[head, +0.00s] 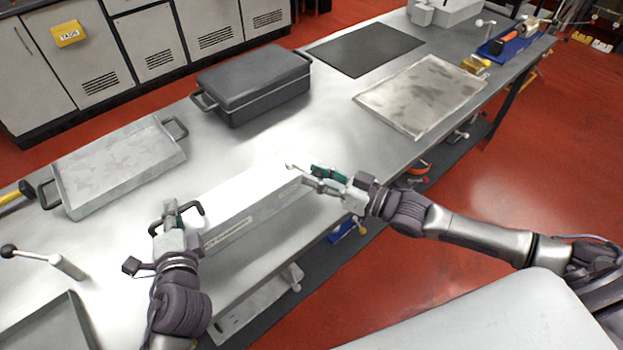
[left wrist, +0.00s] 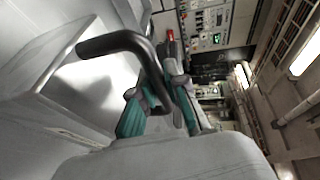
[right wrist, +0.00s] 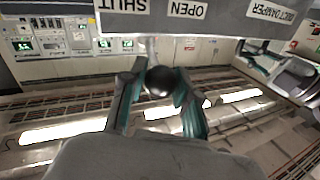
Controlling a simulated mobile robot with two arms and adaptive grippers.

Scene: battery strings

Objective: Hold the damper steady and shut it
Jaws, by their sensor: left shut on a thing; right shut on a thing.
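The duct damper (head: 258,203) is a long pale metal box on the bench, with a label on its front. A black bar handle (left wrist: 118,42) stands at its left end. My left gripper (head: 172,214) is shut on this handle, its teal fingers either side of the bar in the left wrist view. My right gripper (head: 320,178) is at the box's right end, shut on the lever's black ball knob (right wrist: 158,82). In the right wrist view the labels SHUT (right wrist: 128,5) and OPEN (right wrist: 188,9) are upside down; the lever shows between them. The knob is hidden in the head view.
A grey metal tray (head: 120,183) and a black lidded case (head: 252,88) stand behind the damper. A black mat (head: 366,50) and a stained plate (head: 408,120) lie farther right. A separate lever (head: 45,258) and a dark tray (head: 50,325) are at left.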

